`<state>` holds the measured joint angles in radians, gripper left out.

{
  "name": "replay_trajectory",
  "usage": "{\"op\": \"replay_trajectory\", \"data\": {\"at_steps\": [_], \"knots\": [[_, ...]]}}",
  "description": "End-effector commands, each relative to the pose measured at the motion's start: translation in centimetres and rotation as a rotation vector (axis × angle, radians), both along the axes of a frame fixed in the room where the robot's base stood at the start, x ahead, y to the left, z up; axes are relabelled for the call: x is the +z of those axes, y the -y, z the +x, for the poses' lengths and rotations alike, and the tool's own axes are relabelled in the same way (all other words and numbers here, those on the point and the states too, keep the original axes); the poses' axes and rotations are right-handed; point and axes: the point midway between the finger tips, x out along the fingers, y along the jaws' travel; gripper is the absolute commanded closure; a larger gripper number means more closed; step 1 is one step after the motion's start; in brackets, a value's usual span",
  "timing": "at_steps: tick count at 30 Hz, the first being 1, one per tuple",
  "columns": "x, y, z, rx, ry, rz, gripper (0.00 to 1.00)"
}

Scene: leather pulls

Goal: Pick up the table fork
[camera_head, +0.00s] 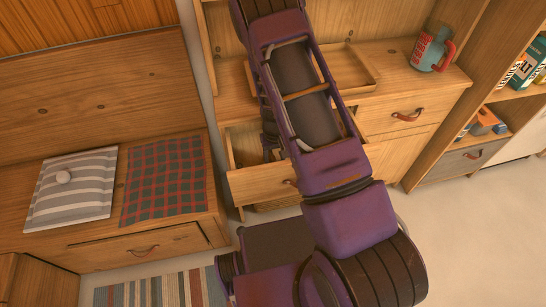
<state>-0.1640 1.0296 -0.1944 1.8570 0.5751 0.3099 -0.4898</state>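I cannot see a table fork in this view. My purple arm reaches from the bottom of the view to the wooden dresser and covers its middle. An open drawer (262,185) stands out from the dresser's left side. The dark end of my arm, with my gripper (268,152), shows small at this drawer, partly behind my own arm links. Its fingertips are not clear, so I cannot tell whether it is open or shut or holds anything. Much of the drawer's inside is hidden by my arm.
A wooden tray (362,80) and a teal and red jug (432,50) stand on the dresser top. A shut drawer (405,115) is at right, then a shelf with boxes (522,66). Floor is clear at lower right.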

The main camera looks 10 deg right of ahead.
Motion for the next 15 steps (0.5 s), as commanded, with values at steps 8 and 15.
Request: {"op": "replay_trajectory", "data": {"at_steps": [8, 15], "knots": [[0.03, 0.01, -0.02, 0.0, -0.001, 0.0, 0.95], [0.04, 0.01, -0.02, 0.0, 0.0, 0.0, 1.0]]}}
